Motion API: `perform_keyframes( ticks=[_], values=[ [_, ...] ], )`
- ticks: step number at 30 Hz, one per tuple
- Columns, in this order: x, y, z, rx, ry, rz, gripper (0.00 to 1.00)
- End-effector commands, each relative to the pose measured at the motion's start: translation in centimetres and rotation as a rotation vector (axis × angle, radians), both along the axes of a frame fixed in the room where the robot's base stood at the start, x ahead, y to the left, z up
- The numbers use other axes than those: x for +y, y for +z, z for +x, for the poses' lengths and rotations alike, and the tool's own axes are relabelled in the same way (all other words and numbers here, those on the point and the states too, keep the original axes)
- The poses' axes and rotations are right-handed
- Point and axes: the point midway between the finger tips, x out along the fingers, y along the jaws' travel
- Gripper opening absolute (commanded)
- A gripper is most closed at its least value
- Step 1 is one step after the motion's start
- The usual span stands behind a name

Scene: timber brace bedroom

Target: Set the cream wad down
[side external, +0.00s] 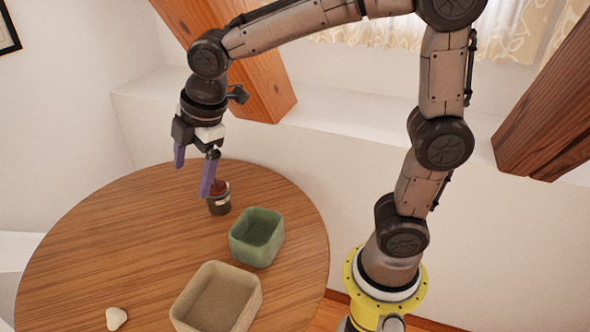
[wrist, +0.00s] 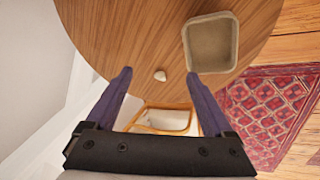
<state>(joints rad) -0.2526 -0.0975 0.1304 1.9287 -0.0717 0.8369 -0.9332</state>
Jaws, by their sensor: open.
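The cream wad (side external: 116,318) lies on the wooden table (side external: 120,240) near the lower left of the side view. It also shows as a small pale lump in the wrist view (wrist: 160,76), between and beyond my fingertips. My gripper (side external: 193,178) is open and empty, above the far part of the table, well apart from the wad. In the wrist view its two purple fingers (wrist: 160,72) are spread wide with nothing between them.
A beige bin (side external: 191,322) stands to the right of the wad, with a green bin (side external: 265,217) behind it. A dark jar (side external: 218,205) stands close to my right finger. A patterned rug (wrist: 265,110) lies on the floor. The table's left side is clear.

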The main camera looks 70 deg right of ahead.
Motion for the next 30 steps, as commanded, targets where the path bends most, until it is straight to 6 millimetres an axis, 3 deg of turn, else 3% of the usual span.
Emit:
perform_keyframes(
  ticks=[3, 6, 9, 13, 19, 30],
  values=[
    [-3.3, 1.8, -5.2, -0.034, -0.287, 0.107, 0.87],
    [-5.3, 2.1, -9.5, -0.055, -0.524, 0.203, 0.87],
    [-6.7, 1.7, -13.5, -0.075, -0.743, 0.295, 0.87],
    [-7.7, 0.7, -17.2, -0.094, -0.96, 0.393, 0.87],
    [-8.1, -0.4, -19.7, -0.107, -1.116, 0.466, 0.87],
    [-8.1, -0.5, -19.8, -0.106, -1.127, 0.47, 0.87]
  ],
)
